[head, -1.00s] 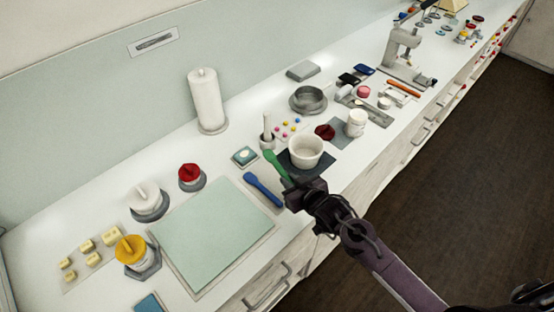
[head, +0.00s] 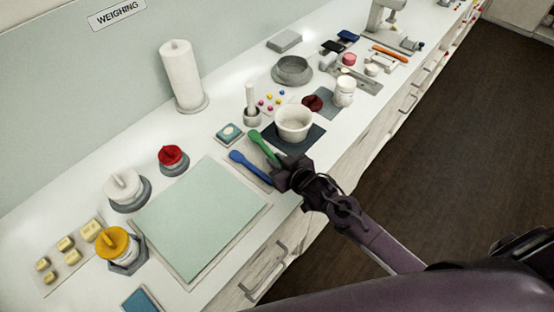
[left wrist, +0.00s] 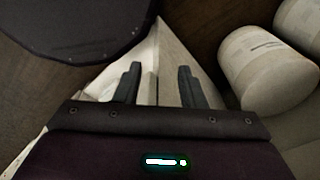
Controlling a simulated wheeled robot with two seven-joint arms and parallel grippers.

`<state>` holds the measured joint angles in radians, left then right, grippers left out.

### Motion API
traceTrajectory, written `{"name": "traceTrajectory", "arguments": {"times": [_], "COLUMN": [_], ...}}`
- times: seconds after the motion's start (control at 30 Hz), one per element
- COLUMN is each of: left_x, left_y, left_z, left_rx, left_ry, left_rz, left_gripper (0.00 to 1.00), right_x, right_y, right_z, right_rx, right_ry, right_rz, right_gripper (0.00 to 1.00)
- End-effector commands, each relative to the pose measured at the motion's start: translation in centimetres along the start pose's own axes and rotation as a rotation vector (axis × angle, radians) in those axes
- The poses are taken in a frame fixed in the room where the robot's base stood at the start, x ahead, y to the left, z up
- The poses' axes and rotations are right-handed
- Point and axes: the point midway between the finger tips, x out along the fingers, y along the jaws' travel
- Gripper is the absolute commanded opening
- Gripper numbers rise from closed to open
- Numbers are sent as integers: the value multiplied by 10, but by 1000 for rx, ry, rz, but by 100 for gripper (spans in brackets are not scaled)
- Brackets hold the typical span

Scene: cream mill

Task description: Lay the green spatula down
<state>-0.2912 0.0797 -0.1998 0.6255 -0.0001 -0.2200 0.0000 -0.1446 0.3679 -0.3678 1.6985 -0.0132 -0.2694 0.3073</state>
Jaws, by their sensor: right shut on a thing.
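The green spatula (head: 263,147) is in the head view, beside the blue spatula (head: 250,166) and roughly parallel to it. My right gripper (head: 282,172) is shut on the green spatula's near end. The spatula is low over the grey rest where the blue one lies; I cannot tell whether it touches it. My left gripper (left wrist: 158,84) shows in the left wrist view with its two fingers apart and nothing between them.
A white bowl (head: 294,122) on a dark mat (head: 313,138) stands just right of the spatulas. A pale green mat (head: 200,217) lies to the left, largely bare.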

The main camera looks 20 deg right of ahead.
Motion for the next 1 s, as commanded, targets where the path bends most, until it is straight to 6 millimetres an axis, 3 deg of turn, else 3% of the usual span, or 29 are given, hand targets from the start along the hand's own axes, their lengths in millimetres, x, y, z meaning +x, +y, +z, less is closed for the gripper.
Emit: {"name": "traceTrajectory", "arguments": {"times": [1.0], "left_x": [3], "left_y": [2], "left_z": [11], "left_rx": [1], "left_ry": [-16], "left_rz": [2], "left_gripper": [36], "right_x": [2], "right_y": [0], "right_z": [10], "right_rx": [0], "right_ry": [0], "right_rz": [0], "right_gripper": [0]}}
